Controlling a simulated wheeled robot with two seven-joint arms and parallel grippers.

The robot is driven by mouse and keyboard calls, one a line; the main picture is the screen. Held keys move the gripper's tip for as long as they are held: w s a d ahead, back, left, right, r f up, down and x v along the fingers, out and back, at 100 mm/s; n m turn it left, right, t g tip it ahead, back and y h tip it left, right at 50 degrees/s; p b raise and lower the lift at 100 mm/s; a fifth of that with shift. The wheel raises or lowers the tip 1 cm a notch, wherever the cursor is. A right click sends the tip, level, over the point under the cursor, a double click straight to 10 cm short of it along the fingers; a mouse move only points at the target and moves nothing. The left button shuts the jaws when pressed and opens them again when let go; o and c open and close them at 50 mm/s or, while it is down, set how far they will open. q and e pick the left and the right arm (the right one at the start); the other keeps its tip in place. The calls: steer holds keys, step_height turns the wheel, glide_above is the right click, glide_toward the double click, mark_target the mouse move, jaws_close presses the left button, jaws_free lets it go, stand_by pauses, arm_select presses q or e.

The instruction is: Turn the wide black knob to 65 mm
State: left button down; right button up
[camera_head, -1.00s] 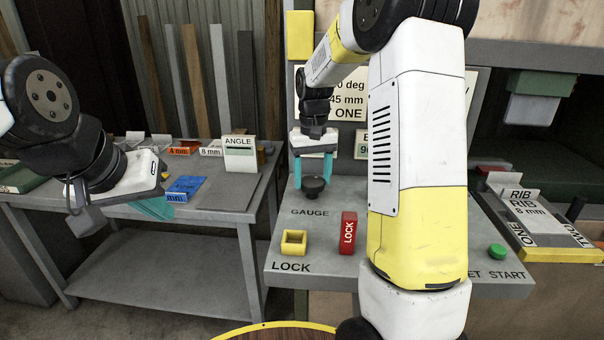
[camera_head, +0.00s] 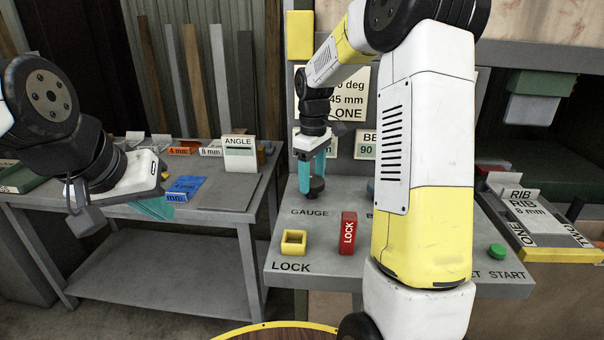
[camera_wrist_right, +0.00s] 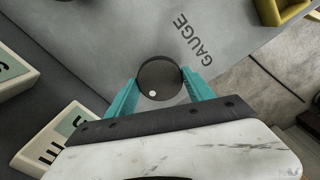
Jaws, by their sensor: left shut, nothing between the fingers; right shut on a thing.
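The wide black knob (camera_head: 315,186) stands on the grey console (camera_head: 285,222) behind the GAUGE label. It also shows in the right wrist view (camera_wrist_right: 160,76), with a white dot on its top near the edge facing my wrist. My right gripper (camera_head: 312,178) is shut on the knob, its teal fingers on either side of it. My left gripper (camera_head: 155,208) is shut and empty over the left bench. The readout behind the console is partly hidden by my right gripper, and its figure cannot be read. The sign above it shows "45 mm" and "ONE", partly covered.
A yellow square LOCK socket (camera_head: 293,242) and a red LOCK block (camera_head: 348,233) stand in front of the knob. A green button (camera_head: 496,251) is at the right by START. A tray (camera_head: 560,254) with labelled plates stands further right. My right arm hides the console's middle.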

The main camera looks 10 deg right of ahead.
mark_target(312, 181)
stand_by(0.4)
steer(key=o, duration=1.4)
steer(key=shift+r, duration=3.95)
steer(key=s+r+m+t, duration=0.1)
steer(key=s+m+t, duration=0.1)
steer(key=s, duration=0.6)
steer(key=s+a+r+m+t+y, duration=0.1)
steer(key=s+m, duration=0.3)
steer(key=s, duration=0.4)
steer(key=s+a+r+m+t+y, duration=0.1)
steer(key=s+m+t, duration=0.1)
steer(key=s, duration=0.6)
steer(key=shift+s+m+t, duration=0.15)
steer(key=shift+m+t, duration=0.25)
steer(key=shift+t, duration=0.2)
